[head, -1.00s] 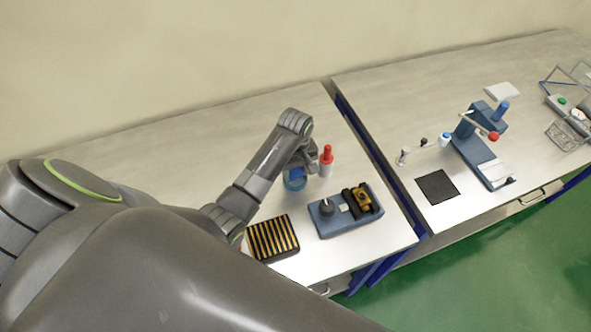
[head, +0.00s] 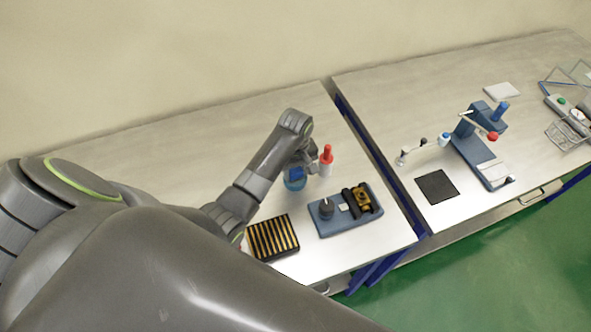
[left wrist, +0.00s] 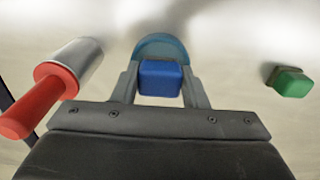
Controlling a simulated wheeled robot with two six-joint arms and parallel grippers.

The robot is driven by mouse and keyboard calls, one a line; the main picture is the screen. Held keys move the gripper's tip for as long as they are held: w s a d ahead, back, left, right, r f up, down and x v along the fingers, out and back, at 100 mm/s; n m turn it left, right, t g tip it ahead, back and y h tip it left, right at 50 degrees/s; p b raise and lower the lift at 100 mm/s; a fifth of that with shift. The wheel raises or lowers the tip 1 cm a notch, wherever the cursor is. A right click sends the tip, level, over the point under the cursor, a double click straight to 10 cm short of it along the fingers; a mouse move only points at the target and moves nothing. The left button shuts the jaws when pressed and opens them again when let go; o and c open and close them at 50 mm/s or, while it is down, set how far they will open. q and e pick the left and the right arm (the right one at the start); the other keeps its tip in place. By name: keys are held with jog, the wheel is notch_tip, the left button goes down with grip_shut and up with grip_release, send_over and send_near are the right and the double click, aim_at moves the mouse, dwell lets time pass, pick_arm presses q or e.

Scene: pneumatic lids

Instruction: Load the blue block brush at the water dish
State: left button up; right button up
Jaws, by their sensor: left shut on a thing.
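My left gripper (left wrist: 160,84) is shut on the blue block brush (left wrist: 161,79), its two fingers on either side of the block. In the head view the brush (head: 296,174) shows as a blue patch beneath the gripper. The water dish (left wrist: 160,46) is a round blue dish just beyond the brush in the left wrist view, partly hidden by it. In the head view the dish (head: 294,184) is directly below the gripper. The brush overlaps the dish in both views; whether its underside touches the water is hidden. My right gripper is not in view.
A red-handled bottle-like tool (head: 326,160) stands close right of the dish. A green block (left wrist: 289,82) lies on the other side. A blue tray with a black-and-brass device (head: 345,211) and a black-and-gold striped block (head: 272,238) are nearer the front edge. The table behind is clear.

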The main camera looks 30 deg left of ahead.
aim_at(296, 171)
pick_arm(q)
jog(key=shift+r, duration=3.45)
